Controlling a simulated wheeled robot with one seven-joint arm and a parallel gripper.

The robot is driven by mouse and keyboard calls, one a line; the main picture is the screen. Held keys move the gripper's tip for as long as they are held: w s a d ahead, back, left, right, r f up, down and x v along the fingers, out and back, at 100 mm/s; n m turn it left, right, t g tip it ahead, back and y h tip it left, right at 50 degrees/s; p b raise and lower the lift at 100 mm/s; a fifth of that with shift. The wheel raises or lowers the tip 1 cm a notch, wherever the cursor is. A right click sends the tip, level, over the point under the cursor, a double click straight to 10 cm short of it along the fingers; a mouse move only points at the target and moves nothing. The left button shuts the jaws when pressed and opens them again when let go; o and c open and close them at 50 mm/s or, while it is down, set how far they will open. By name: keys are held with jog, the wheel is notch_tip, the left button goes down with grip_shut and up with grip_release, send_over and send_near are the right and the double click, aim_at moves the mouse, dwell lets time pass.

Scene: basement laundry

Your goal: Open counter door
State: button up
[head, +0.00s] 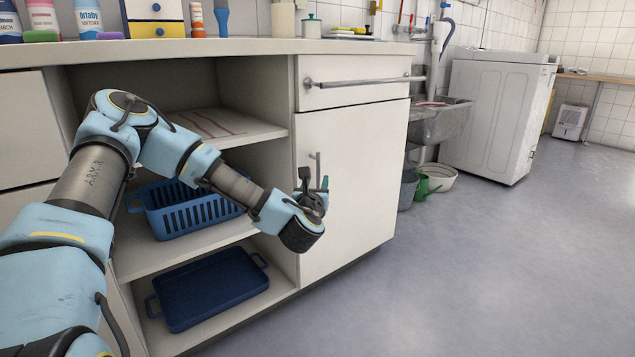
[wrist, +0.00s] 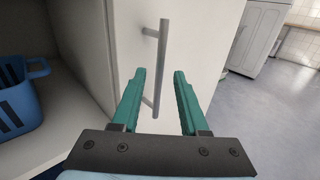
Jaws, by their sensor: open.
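The counter door (head: 350,185) is a white panel below a drawer, and it is closed. Its upright grey bar handle (head: 317,168) is near the door's left edge, partly hidden by my gripper (head: 316,188). In the wrist view the handle (wrist: 161,65) stands ahead of my gripper (wrist: 160,75), running upright between the lines of the two green fingers. The fingers are open with nothing held. I cannot tell whether the handle's lower end lies between the fingertips or just beyond them.
Left of the door are open shelves with a blue basket (head: 190,208) and a dark blue tray (head: 208,288). A drawer with a bar handle (head: 360,81) is above the door. A sink (head: 438,122), buckets and a white washer (head: 497,115) stand to the right. The floor in front is clear.

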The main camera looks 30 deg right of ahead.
aim_at(318, 175)
jog(key=shift+x, duration=1.6)
grip_shut()
